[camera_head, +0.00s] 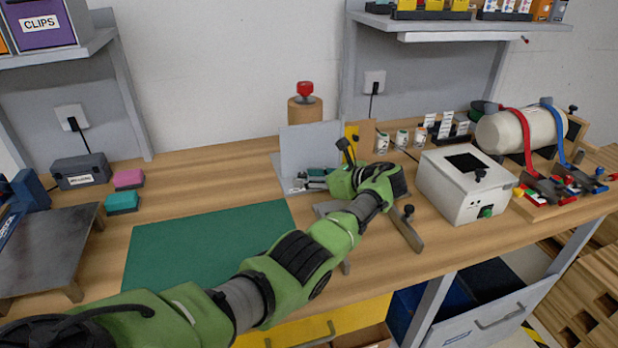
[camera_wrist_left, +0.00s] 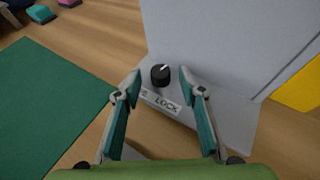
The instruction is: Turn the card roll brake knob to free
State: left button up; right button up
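The black brake knob (camera_wrist_left: 160,75) stands on a grey base plate (camera_wrist_left: 228,120) in the left wrist view. Its white pointer mark points up and to the right. A label reading LOCK (camera_wrist_left: 162,102) lies just in front of it, with its left part too small to read. My left gripper (camera_wrist_left: 160,86) is open, with one teal-padded finger on each side of the knob and visible gaps to it. In the head view my left gripper (camera_head: 312,180) is low at the grey upright panel (camera_head: 308,145); the knob is not clear there. My right gripper is not in view.
A brown roll with a red top (camera_head: 305,108) stands behind the panel. A green mat (camera_head: 200,250) lies front left. A white box (camera_head: 455,195) with a green knob stands to the right. A grey-brown bar (camera_head: 405,230) lies near the front edge.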

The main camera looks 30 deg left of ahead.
pick_arm(q)
jog(key=v, duration=1.2)
dwell(0.3)
